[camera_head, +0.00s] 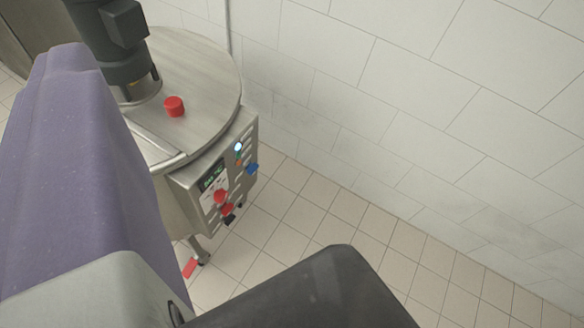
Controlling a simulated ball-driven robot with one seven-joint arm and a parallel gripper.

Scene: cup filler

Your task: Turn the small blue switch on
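The small blue switch (252,169) sticks out from the right side of a metal control box (182,190) on the front of a round steel vessel. The switch is small here, and I cannot tell its position. A lit white-blue lamp (238,147) is just above it on the panel. Purple, grey and black parts of my own arm fill the left and bottom of the view. My gripper's fingertips do not show clearly, and nothing of mine touches the switch.
The steel vessel (205,75) has a red knob (174,106) and a dark motor (112,40) on top. Red knobs (221,197) sit low on the panel near a small display (212,176). A tiled wall (400,100) stands behind; the tiled floor (310,215) to the right is clear.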

